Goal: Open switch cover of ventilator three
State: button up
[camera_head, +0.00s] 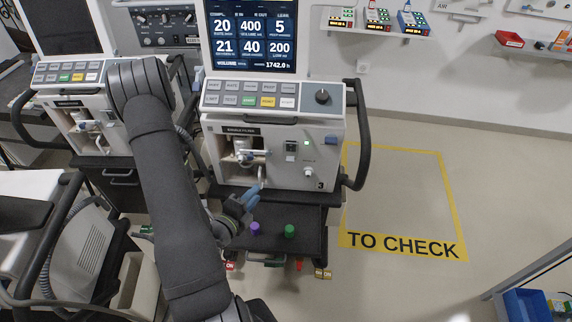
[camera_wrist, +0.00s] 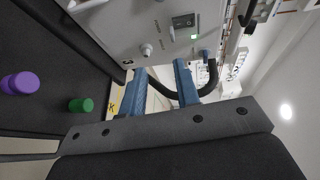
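Ventilator three (camera_head: 220,130), marked with a 3, stands in the middle of the head view. Its switch (camera_head: 291,147) is a small dark part on the front panel, left of a green light; it also shows at the top of the wrist view (camera_wrist: 184,21). A cover over it is too small to make out clearly, and I cannot tell whether it is open. My gripper (camera_head: 254,195) has blue fingers and is low in front of the ventilator, below and left of the switch. In the wrist view my gripper (camera_wrist: 160,68) is open and empty, apart from the panel.
A dark shelf below the front panel holds a purple knob-like piece (camera_head: 254,228) and a green one (camera_head: 290,231). A black handle (camera_head: 361,135) curves along the ventilator's right side. Another ventilator (camera_head: 70,100) stands left. The yellow-framed TO CHECK floor area (camera_head: 395,200) is clear.

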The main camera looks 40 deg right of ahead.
jog(key=shift+s+h, duration=0.8)
jog(key=shift+s, duration=0.2)
send_near(290, 151)
jog(key=w+d+f, duration=0.1)
jog(key=d+f, duration=0.1)
jog(key=d, duration=0.4)
jog(key=shift+w+f+m, duration=0.2)
jog(key=shift+f+m, duration=0.1)
jog(key=shift+f, duration=0.05)
jog(key=shift+d, duration=0.1)
grip_shut()
